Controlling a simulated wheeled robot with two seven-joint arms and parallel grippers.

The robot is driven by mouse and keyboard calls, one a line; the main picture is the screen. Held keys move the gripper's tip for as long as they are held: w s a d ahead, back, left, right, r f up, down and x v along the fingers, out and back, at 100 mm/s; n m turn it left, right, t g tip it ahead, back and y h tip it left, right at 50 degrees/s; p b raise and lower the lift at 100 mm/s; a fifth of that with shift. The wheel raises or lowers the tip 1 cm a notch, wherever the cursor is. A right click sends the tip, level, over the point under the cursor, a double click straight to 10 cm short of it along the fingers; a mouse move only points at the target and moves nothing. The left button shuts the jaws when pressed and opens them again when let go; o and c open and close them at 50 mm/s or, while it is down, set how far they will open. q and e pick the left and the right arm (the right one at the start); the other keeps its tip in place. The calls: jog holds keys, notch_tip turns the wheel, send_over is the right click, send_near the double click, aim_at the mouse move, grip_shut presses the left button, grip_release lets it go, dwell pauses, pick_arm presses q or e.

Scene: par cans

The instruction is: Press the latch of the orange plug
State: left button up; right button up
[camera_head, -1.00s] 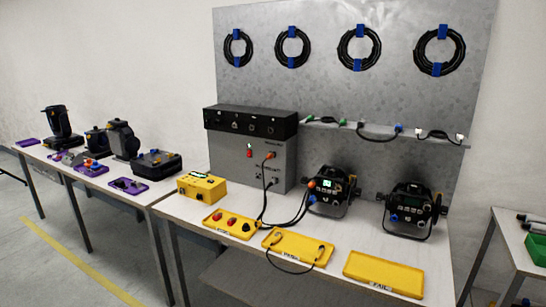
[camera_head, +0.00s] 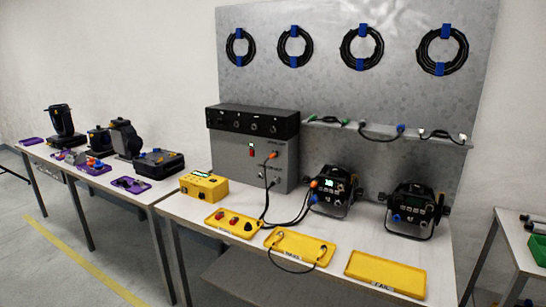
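Two orange plugs show. One orange plug (camera_head: 273,155) sits on the front of the grey box (camera_head: 230,155), with a black cable hanging from it. The other orange plug (camera_head: 314,184) is at the left side of the left par can (camera_head: 345,195), also on a black cable. The latch on either plug is too small to make out. Neither of my grippers is in view.
A second par can (camera_head: 424,222) stands at the right. Yellow trays (camera_head: 385,274) line the table's front edge, one with a short cable. A yellow tester (camera_head: 203,186) stands left of the grey box. Coiled cables (camera_head: 441,50) hang on the metal backboard.

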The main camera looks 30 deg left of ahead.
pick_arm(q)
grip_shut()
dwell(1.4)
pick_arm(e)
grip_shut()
